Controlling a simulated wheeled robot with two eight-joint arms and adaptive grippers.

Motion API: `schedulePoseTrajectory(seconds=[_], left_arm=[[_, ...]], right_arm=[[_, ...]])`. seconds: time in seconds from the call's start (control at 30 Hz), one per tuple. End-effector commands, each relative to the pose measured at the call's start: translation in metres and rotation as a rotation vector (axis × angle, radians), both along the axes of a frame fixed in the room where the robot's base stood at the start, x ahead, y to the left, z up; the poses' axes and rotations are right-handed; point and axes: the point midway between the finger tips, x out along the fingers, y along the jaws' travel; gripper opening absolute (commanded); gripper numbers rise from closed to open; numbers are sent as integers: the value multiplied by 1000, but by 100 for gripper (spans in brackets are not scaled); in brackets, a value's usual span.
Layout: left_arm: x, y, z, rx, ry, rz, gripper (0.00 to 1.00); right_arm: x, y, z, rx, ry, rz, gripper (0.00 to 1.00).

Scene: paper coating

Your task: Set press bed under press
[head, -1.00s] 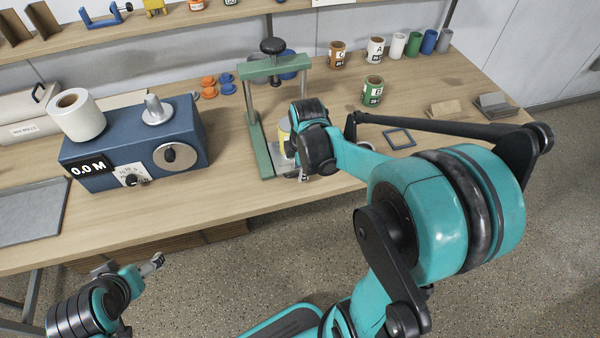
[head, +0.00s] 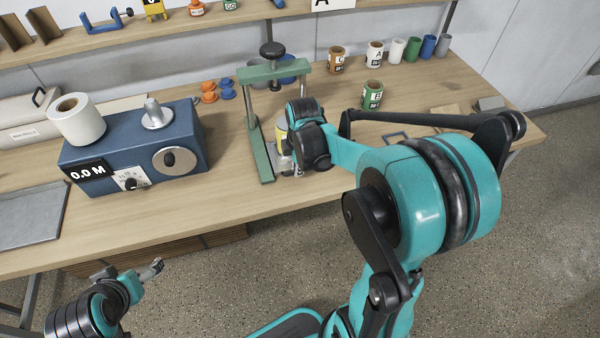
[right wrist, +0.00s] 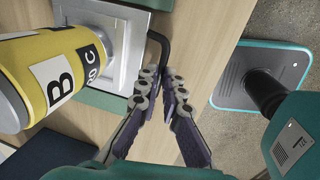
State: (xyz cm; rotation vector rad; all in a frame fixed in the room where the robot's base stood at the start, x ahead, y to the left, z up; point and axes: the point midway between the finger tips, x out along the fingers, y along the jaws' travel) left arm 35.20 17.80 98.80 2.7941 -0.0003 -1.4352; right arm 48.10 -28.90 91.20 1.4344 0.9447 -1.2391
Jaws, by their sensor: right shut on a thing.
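The press (head: 275,69) is a green frame with a black knob on top, standing near the table's front edge. The press bed (right wrist: 125,50) is a silver square plate with a black bar handle (right wrist: 162,42). A yellow can marked B and C (right wrist: 60,75) sits on it. The plate lies over green parts of the press base; in the head view the can (head: 281,130) shows between the posts, partly behind my wrist. My right gripper (right wrist: 160,82) is shut on the handle. My left gripper (head: 154,267) is off the table's front, too small to judge.
A blue machine (head: 100,160) with a white roll stands to the left of the press. Orange and blue spools (head: 209,92) lie behind it. The table front between machine and press is clear.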

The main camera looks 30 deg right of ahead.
Motion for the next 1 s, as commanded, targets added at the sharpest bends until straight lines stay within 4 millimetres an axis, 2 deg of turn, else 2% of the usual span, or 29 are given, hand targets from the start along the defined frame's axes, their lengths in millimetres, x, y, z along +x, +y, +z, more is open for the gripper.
schedulePoseTrajectory(seconds=[0.3,0.53,0.57,0.6,0.67,1.0], left_arm=[[0,0,2,0,0,0,83],[0,0,6,0,0,0,83],[0,0,6,0,0,0,83],[0,0,5,0,0,0,83],[0,0,5,0,0,0,83],[0,0,5,0,0,0,83]], right_arm=[[69,-16,0,0,-1,0,0],[112,-27,0,0,0,0,0],[111,-26,0,0,0,0,5],[110,-26,-1,0,1,0,15],[109,-26,-2,0,1,0,29],[109,-26,-1,0,0,0,29]])
